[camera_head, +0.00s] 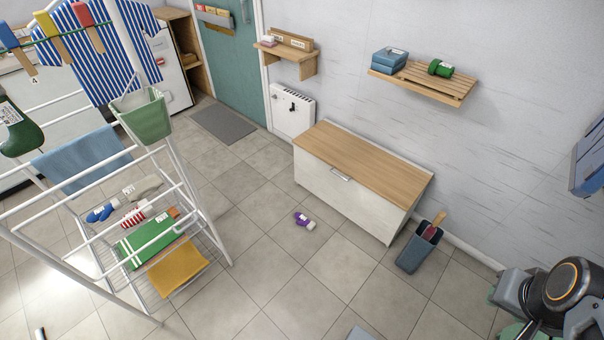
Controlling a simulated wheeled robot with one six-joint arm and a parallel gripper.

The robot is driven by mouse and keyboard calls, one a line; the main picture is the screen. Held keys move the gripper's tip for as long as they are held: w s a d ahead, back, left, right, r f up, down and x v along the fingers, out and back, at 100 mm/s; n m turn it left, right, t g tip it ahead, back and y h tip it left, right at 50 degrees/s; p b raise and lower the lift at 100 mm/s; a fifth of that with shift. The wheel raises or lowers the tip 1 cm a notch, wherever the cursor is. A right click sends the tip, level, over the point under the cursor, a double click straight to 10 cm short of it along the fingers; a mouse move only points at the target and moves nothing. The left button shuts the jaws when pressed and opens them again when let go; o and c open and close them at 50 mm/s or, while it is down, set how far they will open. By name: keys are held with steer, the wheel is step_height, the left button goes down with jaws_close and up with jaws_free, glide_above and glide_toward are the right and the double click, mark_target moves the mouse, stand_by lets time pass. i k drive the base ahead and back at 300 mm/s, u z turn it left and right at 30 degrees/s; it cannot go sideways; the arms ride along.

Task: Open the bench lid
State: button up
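The bench (345,200) is a white box against the grey wall, right of the picture's middle. Its wooden lid (365,160) lies flat and shut on top, with nothing on it. A small metal handle (340,174) sits at the middle of the upper front edge. Part of my arm shows in the lower right corner, well apart from the bench. My gripper's fingers do not show.
A purple sock-like item (304,221) lies on the floor before the bench. A white drying rack (215,235) fills the left. Tiled floor between is mostly clear. A slatted shelf (450,88) hangs above.

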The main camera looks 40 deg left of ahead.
mark_target(398, 182)
steer(key=u, duration=1.25)
steer(key=i, duration=1.4)
steer(key=u, duration=1.2)
steer(key=i, duration=0.2)
steer(key=z, duration=0.1)
